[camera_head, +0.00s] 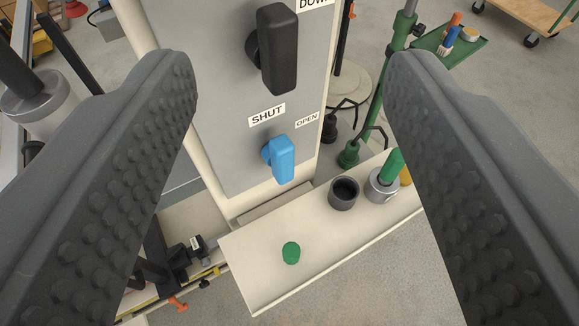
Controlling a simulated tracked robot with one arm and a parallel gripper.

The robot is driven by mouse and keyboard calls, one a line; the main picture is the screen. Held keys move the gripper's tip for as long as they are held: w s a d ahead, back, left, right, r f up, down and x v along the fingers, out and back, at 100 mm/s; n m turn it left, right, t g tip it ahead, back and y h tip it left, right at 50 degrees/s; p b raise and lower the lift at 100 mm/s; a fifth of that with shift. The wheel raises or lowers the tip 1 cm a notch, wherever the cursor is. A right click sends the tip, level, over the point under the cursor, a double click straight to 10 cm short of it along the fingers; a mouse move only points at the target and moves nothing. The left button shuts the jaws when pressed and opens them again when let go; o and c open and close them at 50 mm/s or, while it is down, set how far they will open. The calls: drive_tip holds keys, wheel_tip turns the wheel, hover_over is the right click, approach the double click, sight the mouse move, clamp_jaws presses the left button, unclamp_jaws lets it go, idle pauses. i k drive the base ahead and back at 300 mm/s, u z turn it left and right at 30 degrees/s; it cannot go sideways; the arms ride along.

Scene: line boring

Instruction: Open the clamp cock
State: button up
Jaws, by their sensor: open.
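The clamp cock is a blue handle (281,159) low on a grey panel (225,110). A label reading SHUT (267,114) is above it to the left, and a label reading OPEN (307,119) is above it to the right. The handle stands roughly upright in the picture, leaning slightly. My gripper (292,80) is open, with one dark studded finger on each side of the view. Nothing is between the fingertips close up; the panel and blue handle show in the gap, apart from both fingers.
A black handle (277,48) is above the blue one, by a partly cut-off DOWN label (313,3). A cream shelf (270,270) below holds a green knob (291,253), a dark cup (343,193) and a green-handled tool (391,168) in a metal holder. A green stand (379,85) is behind, right.

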sight(279, 154)
drive_tip(key=z, duration=1.3)
drive_tip(key=k, duration=0.4)
drive_tip(key=u, duration=1.1)
